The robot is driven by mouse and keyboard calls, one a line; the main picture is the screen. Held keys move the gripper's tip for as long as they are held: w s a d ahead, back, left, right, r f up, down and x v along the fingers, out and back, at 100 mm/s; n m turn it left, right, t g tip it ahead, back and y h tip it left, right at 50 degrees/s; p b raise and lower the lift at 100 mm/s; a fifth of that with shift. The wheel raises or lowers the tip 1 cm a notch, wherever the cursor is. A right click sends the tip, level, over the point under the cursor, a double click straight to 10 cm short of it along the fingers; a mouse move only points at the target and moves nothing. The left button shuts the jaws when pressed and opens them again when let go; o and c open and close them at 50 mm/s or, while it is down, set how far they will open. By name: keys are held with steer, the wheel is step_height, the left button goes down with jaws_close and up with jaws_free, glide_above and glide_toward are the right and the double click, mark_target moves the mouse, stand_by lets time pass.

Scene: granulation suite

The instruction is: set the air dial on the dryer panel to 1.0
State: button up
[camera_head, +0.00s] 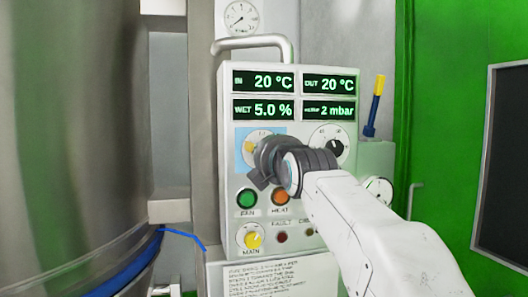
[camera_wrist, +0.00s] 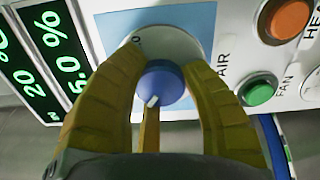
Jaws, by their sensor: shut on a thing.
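The air dial (camera_wrist: 162,80) is a blue knob on a round white scale plate (camera_wrist: 185,42), set on a light blue square (camera_wrist: 115,28) with AIR printed beside it. A white pointer mark shows on the knob's lower left edge in the wrist view. A 0 shows on the scale at upper left; the other marks are hidden, so I cannot read the setting. My gripper (camera_wrist: 165,72) has yellow fingers closed around the knob. In the head view my gripper (camera_head: 254,148) covers most of the dial in front of the light blue square (camera_head: 242,161).
The dryer panel (camera_head: 228,185) has green readouts (camera_head: 263,109) above, a second dial (camera_head: 331,138) to the right, and a green fan button (camera_head: 246,198), orange heat button (camera_head: 281,196) and yellow main knob (camera_head: 254,240) below. A steel vessel (camera_head: 75,120) stands left.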

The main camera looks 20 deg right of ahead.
steer(key=shift+n, duration=0.6)
steer(key=o, duration=1.2)
steer(key=shift+s, duration=0.1)
steer(key=s, duration=1.1)
steer(key=shift+s, duration=0.4)
steer(key=shift+f, duration=0.1)
